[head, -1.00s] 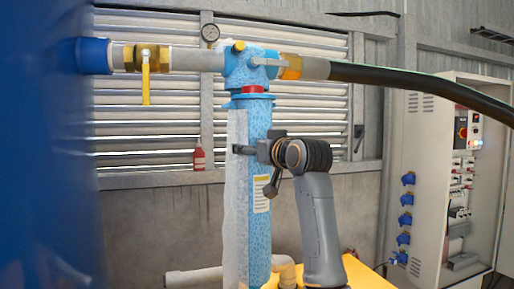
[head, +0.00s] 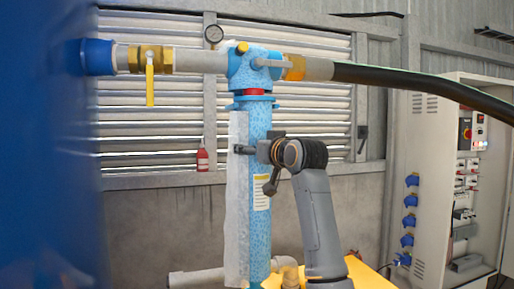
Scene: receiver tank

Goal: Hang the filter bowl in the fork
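The filter bowl (head: 259,222) is a long light-blue speckled cylinder with a yellow label. It hangs upright under the blue filter head (head: 252,68), with a red ring (head: 254,92) between head and bowl flange. My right gripper (head: 247,150) is at the upper part of the bowl, coming from the right, with a dark finger across its front. The far finger is hidden, so I cannot tell whether it grips. I cannot clearly make out the fork; a pale upright strip (head: 236,200) stands along the bowl's left side. My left gripper is not in view.
A brass valve with a yellow lever (head: 150,78) and a black hose (head: 430,82) join the head on either side. A large blue tank (head: 45,180) fills the left. A pale pipe (head: 195,277) runs low by the bowl. A control cabinet (head: 440,180) stands right.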

